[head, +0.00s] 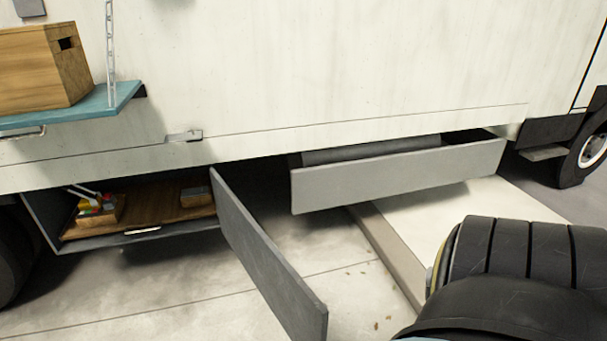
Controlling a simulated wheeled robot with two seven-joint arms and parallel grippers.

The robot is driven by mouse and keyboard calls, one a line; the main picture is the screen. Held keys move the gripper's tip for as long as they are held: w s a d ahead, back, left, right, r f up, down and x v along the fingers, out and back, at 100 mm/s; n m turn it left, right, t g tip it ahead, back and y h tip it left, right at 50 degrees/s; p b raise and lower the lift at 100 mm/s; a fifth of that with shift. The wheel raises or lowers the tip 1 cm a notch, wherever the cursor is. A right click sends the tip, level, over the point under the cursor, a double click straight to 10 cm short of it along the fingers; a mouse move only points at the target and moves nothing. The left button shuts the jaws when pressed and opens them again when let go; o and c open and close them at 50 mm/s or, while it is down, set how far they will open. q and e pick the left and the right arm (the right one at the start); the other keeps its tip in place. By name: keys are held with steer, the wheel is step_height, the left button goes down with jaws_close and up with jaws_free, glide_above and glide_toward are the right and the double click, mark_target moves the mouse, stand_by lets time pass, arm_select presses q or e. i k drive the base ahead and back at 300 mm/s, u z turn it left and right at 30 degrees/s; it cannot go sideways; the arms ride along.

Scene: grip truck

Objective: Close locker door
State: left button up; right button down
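The locker (140,234) is a low box under the white truck body, at the left of the head view. Its grey door (265,260) stands open, swung outward toward me on its right side. Inside, a wooden-floored space holds a small wooden box with colourful items (97,211) at the left and another small wooden box (197,194) at the right. Neither of my grippers shows.
A black, ribbed arm part of mine fills the lower right. A teal shelf (118,97) with a wooden crate (40,68) juts from the truck at upper left, held by a chain (110,50). Wheels stand at both sides. The concrete floor (170,300) before the locker is clear.

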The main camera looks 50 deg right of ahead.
mark_target(302, 316)
steer(key=k, duration=0.5)
steer(key=z, duration=3)
steer(key=i, duration=1.55)
steer(key=u, duration=4)
steer(key=i, duration=0.15)
steer(key=z, duration=0.8)
